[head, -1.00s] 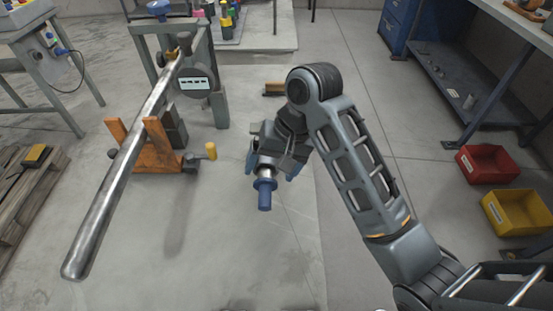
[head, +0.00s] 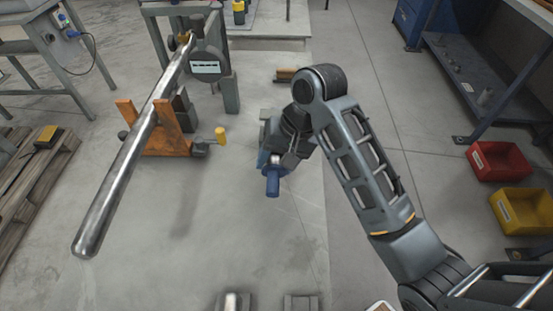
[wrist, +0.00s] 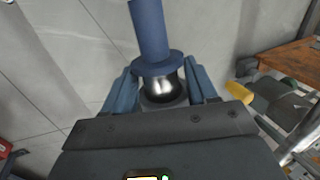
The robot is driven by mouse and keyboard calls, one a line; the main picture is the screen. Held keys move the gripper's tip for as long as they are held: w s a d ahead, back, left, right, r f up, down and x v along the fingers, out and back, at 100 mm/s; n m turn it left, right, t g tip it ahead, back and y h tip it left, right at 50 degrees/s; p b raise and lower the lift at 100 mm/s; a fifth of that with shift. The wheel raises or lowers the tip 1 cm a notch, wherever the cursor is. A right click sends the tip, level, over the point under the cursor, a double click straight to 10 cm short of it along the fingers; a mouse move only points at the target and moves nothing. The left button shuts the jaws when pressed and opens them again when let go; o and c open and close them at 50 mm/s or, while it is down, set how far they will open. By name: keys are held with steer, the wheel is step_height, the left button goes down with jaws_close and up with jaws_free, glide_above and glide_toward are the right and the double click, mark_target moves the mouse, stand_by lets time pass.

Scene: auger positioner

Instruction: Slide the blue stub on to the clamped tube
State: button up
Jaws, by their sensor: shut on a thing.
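The blue stub (head: 272,183) is a short cylinder with a wider collar, held out in front of my gripper (head: 276,163). In the wrist view the stub (wrist: 150,30) points away from me, with a shiny metal part behind its collar. My gripper's blue fingers (wrist: 163,84) are closed around that metal part. The clamped tube (head: 122,190) is a long steel bar slanting from the stand at the back toward the near left. Its near end is free and bare. The stub is well to the right of the tube, apart from it.
An orange V-shaped support (head: 166,139) props the tube midway, with a yellow-ended handle (head: 220,135) on its right. A grey stand (head: 230,92) holds the far end. A pallet (head: 40,175) lies at left; red (head: 499,161) and yellow (head: 522,211) bins are at right. Floor between tube and gripper is clear.

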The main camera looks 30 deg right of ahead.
jaws_close()
steer(key=shift+w+d+r+p, duration=0.15)
steer(key=shift+r+p, duration=0.4)
steer(key=shift+p, duration=0.85)
stand_by(1.5)
